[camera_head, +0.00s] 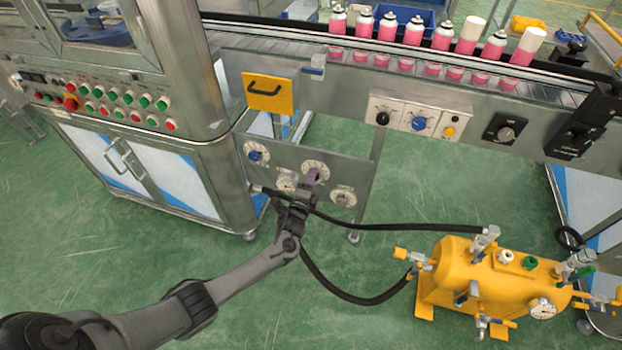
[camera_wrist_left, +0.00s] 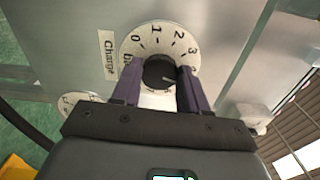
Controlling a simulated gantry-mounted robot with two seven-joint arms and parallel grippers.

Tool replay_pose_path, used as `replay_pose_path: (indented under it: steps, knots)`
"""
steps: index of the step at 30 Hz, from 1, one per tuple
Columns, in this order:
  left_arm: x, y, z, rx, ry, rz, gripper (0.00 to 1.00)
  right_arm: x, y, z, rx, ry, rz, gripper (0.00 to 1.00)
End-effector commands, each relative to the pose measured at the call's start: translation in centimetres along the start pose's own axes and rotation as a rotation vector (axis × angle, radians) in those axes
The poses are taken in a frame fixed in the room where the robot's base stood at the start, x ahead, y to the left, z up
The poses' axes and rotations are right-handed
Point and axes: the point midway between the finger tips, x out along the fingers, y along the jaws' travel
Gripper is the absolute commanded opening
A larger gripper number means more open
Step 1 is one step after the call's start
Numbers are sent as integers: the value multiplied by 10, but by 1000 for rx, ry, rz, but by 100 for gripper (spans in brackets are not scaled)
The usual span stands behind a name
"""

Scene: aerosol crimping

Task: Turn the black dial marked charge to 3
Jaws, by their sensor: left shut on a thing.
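The black charge dial (camera_wrist_left: 159,72) sits on a round white scale plate (camera_wrist_left: 146,38) with 0, 1, 2 and 3 visible. A "Charge" label (camera_wrist_left: 108,55) is to its left in the left wrist view. A pale mark on the knob points right, below the 3. My left gripper (camera_wrist_left: 158,82) is shut on the dial, one purple finger on each side. The fingers cover the lower part of the scale. In the head view my left gripper (camera_head: 312,176) reaches the grey panel, hiding most of the knob under the scale plate (camera_head: 318,165). My right gripper is not in view.
A blue dial (camera_head: 256,154) and two other dials (camera_head: 287,183) (camera_head: 343,197) surround the held one. Black hoses (camera_head: 395,228) run from near the panel to a yellow tank (camera_head: 465,275). Above, a conveyor carries several pink cans (camera_head: 387,27).

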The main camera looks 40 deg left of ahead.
Motion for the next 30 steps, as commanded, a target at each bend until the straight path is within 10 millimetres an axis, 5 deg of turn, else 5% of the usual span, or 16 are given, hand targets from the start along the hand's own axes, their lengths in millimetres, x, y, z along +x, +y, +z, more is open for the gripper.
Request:
replay_pose_path:
  steps: [30]
  knots:
    - [0,3,-1,-817,-1,1,13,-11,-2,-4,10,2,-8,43]
